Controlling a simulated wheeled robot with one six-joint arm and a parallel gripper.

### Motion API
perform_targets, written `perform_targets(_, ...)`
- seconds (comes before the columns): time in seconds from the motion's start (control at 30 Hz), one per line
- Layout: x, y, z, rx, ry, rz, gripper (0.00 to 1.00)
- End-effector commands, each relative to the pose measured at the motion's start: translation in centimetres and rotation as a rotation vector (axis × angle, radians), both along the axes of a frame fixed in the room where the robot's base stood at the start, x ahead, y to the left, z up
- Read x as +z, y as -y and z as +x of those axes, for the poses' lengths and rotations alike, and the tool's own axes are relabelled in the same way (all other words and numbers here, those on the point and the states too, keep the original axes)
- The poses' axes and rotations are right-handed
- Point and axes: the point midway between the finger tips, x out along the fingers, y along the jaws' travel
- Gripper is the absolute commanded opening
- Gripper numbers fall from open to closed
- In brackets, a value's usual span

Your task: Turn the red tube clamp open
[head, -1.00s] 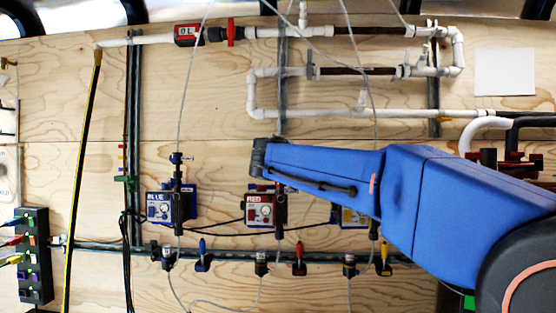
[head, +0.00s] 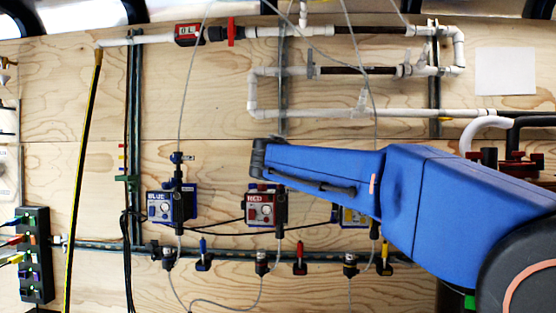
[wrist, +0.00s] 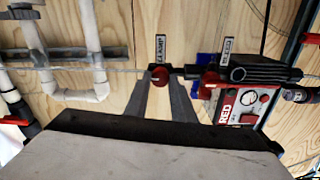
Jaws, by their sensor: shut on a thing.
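The red unit (head: 261,207) is mounted on the wooden wall below my forearm in the head view. In the wrist view its box (wrist: 244,105) stands at the right with a black cylinder beside it. The red tube clamp knob (wrist: 159,75) sits on the thin line left of that box, below a small label plate. My gripper (wrist: 161,88) has its two fingers closed in on the knob, one on each side. In the head view the clamp and my fingers are hidden behind my blue arm.
The blue unit (head: 171,204) is to the left of the red one, and a yellow unit (head: 354,217) is partly covered by my arm. White pipes (head: 310,112) run above. Several small coloured valves hang on the rail below. A power strip (head: 36,254) is at the far left.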

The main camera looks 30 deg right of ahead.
Motion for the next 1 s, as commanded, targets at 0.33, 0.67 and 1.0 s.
perform_targets(0.33,-0.17,-0.02,0.03,0.000,-0.073,-0.105,0.00)
perform_targets(0.67,-0.20,-0.02,0.03,0.000,-0.084,-0.122,0.00)
perform_targets(1.0,-0.17,-0.02,0.03,0.000,-0.084,-0.121,0.41)
